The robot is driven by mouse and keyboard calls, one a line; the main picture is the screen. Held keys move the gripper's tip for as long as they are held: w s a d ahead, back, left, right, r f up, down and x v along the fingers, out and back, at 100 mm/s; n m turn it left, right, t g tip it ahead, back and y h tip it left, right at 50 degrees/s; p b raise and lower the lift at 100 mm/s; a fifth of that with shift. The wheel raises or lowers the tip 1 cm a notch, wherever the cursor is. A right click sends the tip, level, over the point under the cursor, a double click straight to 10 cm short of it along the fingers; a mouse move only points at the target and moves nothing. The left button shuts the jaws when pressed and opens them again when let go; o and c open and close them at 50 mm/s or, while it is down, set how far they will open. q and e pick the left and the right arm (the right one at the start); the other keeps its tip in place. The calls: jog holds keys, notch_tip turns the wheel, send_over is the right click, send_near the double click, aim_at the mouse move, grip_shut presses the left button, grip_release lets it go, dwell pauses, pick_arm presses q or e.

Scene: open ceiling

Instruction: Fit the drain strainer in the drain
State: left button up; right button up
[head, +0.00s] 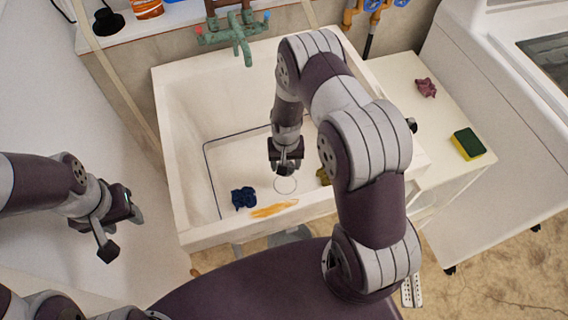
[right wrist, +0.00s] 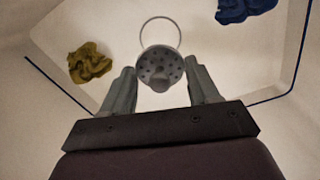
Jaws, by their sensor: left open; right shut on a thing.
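The drain strainer (right wrist: 160,66), a small grey round cup with holes and a knob, is between the fingers of my right gripper (right wrist: 161,84) in the right wrist view. The drain (right wrist: 161,20) shows as a thin ring on the pale basin floor, partly covered by the strainer. In the head view the right gripper (head: 286,165) is low inside the white sink (head: 185,120), just behind the drain ring (head: 285,186); the strainer is hard to make out there. My left gripper (head: 122,232) is open and empty, outside the sink to its left.
A crumpled blue cloth (head: 243,198), an orange-yellow patch (head: 273,209) and an olive cloth (head: 322,177) lie in the basin near the drain. A green faucet (head: 240,40) hangs over the back rim. A yellow-green sponge (head: 468,144) and pink cloth (head: 426,88) lie on the right counter.

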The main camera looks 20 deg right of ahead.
jog(key=shift+a+f+b, duration=0.1)
jog(key=shift+f+b, duration=0.3)
jog(key=shift+f, duration=0.15)
notch_tip(320, 180, down, 8)
jog(key=b, duration=0.6)
jog(key=shift+r, duration=0.2)
jog(key=shift+w+f+b, duration=0.1)
jog(key=shift+f+b, duration=0.35)
jog(key=shift+b, duration=0.05)
jog(key=shift+f+b, duration=0.35)
jog(key=shift+f, duration=0.25)
jog(key=o, duration=1.1)
